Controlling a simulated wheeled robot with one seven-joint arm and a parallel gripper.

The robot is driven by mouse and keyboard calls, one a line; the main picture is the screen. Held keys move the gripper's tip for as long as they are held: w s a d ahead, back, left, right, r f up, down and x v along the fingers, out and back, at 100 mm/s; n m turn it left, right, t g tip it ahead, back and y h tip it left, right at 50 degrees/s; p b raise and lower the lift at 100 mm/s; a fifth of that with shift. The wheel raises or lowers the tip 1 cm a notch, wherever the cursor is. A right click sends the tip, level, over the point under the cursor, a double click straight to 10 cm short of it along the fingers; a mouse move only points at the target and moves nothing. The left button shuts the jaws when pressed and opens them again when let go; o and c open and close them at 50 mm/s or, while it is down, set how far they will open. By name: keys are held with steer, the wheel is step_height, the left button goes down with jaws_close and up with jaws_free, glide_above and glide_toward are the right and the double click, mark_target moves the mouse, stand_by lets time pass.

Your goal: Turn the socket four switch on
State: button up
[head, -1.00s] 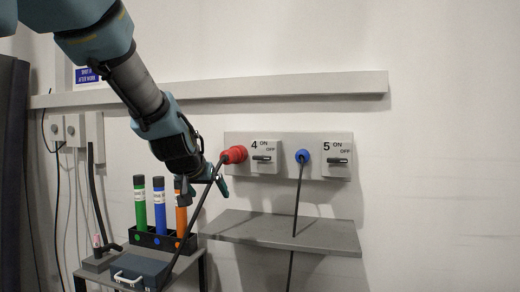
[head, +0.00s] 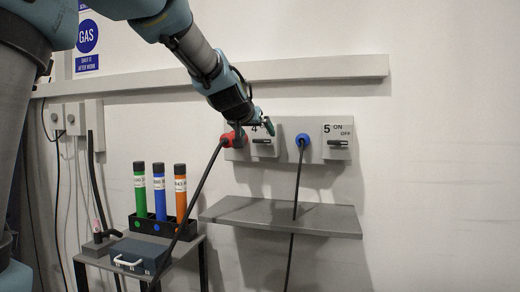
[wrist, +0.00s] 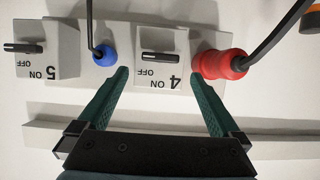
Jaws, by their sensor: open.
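The socket four switch is a grey box (wrist: 172,78) marked 4, ON and OFF, with a black lever (wrist: 161,57) lying horizontal. In the head view the lever (head: 262,141) shows just under my gripper, which covers part of the lettering. My gripper (head: 254,130) is open and empty in front of the box. In the wrist view my gripper (wrist: 160,80) has its green fingers on either side of the box, with the lever beyond the tips. I cannot tell whether the fingers touch anything. A red plug (wrist: 222,64) sits beside the box, close to one fingertip.
A blue plug (head: 302,140) and the socket five switch (head: 337,142) are on the right of the panel. A grey shelf (head: 285,220) juts out below. A rail (head: 320,68) runs above. A small table at left holds coloured tubes (head: 160,192) and a blue case (head: 140,252).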

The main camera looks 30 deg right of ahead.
mark_target(261, 139)
steer(key=x, duration=0.5)
steer(key=shift+b, duration=0.35)
steer(key=shift+c, duration=0.4)
steer(key=c, duration=1.2)
